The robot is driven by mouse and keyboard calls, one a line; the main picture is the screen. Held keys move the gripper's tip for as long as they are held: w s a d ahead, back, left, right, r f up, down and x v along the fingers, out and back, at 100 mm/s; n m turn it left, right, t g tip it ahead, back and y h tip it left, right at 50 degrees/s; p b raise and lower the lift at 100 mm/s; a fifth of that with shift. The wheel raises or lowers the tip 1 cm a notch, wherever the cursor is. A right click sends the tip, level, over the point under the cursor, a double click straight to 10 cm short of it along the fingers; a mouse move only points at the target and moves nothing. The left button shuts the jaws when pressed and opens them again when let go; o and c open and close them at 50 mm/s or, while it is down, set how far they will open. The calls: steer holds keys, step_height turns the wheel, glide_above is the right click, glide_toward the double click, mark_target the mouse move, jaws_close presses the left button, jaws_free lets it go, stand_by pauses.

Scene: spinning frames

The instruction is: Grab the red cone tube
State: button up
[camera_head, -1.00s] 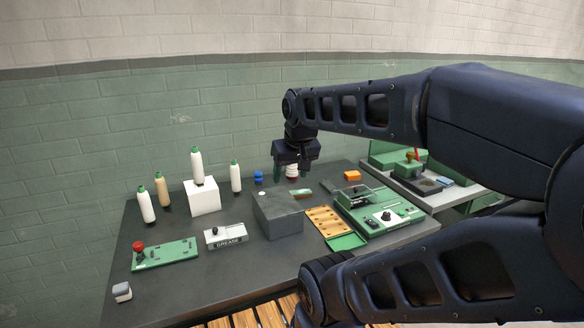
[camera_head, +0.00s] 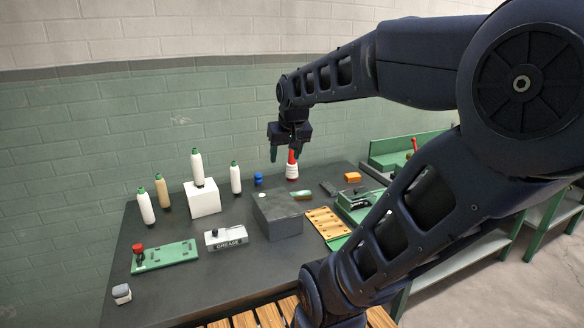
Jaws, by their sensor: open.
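The red cone tube (camera_head: 292,170) stands upright near the back of the dark table. It has a red tip and a white body with red bands. My gripper (camera_head: 285,156) is open, pointing down, just above and around the height of its red tip. One finger is left of the tip and the other is close to it or in front of it. I cannot tell whether they touch. The gap between the fingers holds nothing that I can see.
A blue object (camera_head: 258,179) stands left of the tube. A grey block (camera_head: 280,221) is in front, with a white cube (camera_head: 203,200) and several green-tipped bottles to the left. An orange block (camera_head: 352,177) lies to the right. The green brick wall is behind.

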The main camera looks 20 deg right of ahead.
steer(key=w+d+m, duration=0.1)
steer(key=w+d, duration=0.3)
steer(key=w, duration=1)
steer(key=m+t+h, duration=0.1)
steer(key=m+h, duration=0.1)
steer(key=m, duration=0.1)
glide_above(292, 164)
steer(key=s+a, duration=0.1)
steer(key=s, duration=0.2)
step_height(292, 164, down, 12)
steer(key=x, duration=1.1)
steer(key=shift+w+f, duration=0.2)
steer(key=shift+w, duration=0.1)
steer(key=shift+d, duration=0.1)
jaws_close()
